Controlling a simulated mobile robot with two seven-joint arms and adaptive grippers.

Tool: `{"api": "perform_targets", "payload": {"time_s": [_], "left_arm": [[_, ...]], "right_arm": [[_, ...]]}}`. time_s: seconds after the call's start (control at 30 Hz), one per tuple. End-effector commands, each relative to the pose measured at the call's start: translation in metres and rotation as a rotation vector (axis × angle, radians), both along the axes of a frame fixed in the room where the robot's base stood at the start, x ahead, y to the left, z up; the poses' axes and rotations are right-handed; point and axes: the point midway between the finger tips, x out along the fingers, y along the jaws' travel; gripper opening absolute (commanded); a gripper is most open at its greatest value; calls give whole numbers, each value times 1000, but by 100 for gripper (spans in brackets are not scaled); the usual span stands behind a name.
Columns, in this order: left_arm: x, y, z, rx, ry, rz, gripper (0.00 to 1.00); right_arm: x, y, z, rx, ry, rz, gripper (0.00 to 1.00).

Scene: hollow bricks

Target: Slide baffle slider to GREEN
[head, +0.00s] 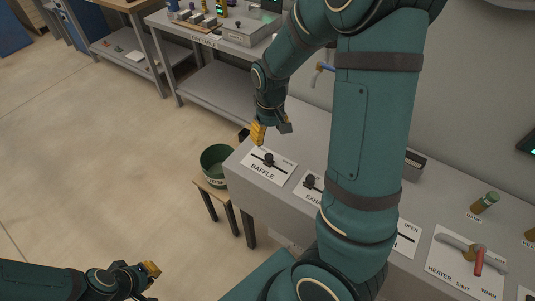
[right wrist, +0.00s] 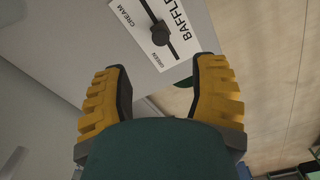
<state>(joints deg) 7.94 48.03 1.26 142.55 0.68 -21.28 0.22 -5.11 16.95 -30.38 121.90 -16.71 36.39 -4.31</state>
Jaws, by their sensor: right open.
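The BAFFLE panel (head: 283,169) is a white plate at the near left end of the grey bench. Its dark slider knob (head: 269,158) stands on a straight black slot. In the right wrist view the panel (right wrist: 181,16) shows the labels CREAM and GREEN beside the slot. The knob (right wrist: 160,34) sits around the middle of the visible slot, between those labels. My right gripper (head: 270,131) is over the bench just behind the panel; it is open and empty (right wrist: 162,72), with the knob beyond its fingertips. My left gripper (head: 144,278) is far off at lower left, over the floor; its jaw gap is unclear.
An EXHAUST-like panel (head: 309,196) with another knob is beside the baffle panel, partly hidden by my arm. A heater panel (head: 466,262) and small jar (head: 485,203) are at right. A green bin (head: 214,166) stands on a stool left of the bench.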

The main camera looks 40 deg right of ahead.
Motion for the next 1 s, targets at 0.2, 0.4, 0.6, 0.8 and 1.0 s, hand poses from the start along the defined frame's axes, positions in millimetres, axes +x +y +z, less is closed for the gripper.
{"api": "perform_targets", "payload": {"time_s": [0.2, 0.4, 0.6, 0.8, 1.0], "left_arm": [[0, 0, -11, 2, 0, 0, 0], [1, -1, -17, 3, 1, 0, 0], [1, -1, -20, 4, 1, 1, 0], [1, -1, -21, 4, 0, 1, 0], [1, -1, -21, 4, 0, 0, 0]], "right_arm": [[0, 0, -47, -1, 4, 0, 59], [0, 0, -82, 0, 2, 0, 59], [1, 0, -102, 0, -1, 1, 59], [1, 0, -107, 0, -2, 0, 59], [1, 0, -106, 0, -2, 0, 61]]}}
